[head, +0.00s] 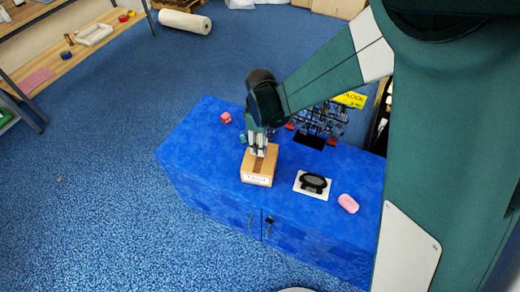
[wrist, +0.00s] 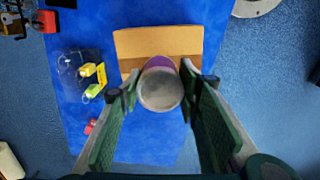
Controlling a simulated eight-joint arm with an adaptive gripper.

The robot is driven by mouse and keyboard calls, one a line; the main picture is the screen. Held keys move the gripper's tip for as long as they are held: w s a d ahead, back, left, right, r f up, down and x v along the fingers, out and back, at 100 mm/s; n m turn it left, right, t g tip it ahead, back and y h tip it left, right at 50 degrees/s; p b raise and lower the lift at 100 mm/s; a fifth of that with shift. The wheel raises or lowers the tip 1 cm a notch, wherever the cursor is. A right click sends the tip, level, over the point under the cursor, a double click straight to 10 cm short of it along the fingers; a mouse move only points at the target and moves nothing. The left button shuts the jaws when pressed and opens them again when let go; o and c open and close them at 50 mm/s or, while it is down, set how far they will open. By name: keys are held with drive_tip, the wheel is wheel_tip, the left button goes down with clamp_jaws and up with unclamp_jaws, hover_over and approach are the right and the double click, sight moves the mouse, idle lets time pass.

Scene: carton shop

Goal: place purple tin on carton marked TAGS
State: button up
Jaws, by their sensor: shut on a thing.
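My gripper (head: 258,150) points down over the carton. In the wrist view my gripper (wrist: 160,85) is shut on the purple tin (wrist: 161,92), whose pale round end faces the camera, with purple side showing above. The tin overlaps the carton's edge in that view. I cannot tell whether it touches the carton; fingers hide it in the head view.
On the counter (head: 200,150) are a pink block (head: 225,118), a black object on a white pad (head: 313,185) and a pink rounded piece (head: 348,203). A dark rack (head: 320,120) stands at the back. A clear item with yellow and green parts (wrist: 82,72) lies beside the carton.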

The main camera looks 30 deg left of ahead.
idle(0.3)
drive_tip(key=shift+f, duration=1.85)
drive_tip(key=shift+f+b, duration=0.2)
drive_tip(key=shift+b, duration=0.15)
drive_tip(key=o, duration=0.9)
drive_tip(key=shift+r, duration=0.25)
drive_tip(key=shift+r+p, duration=0.65)
drive_tip(key=shift+r, duration=5.3)
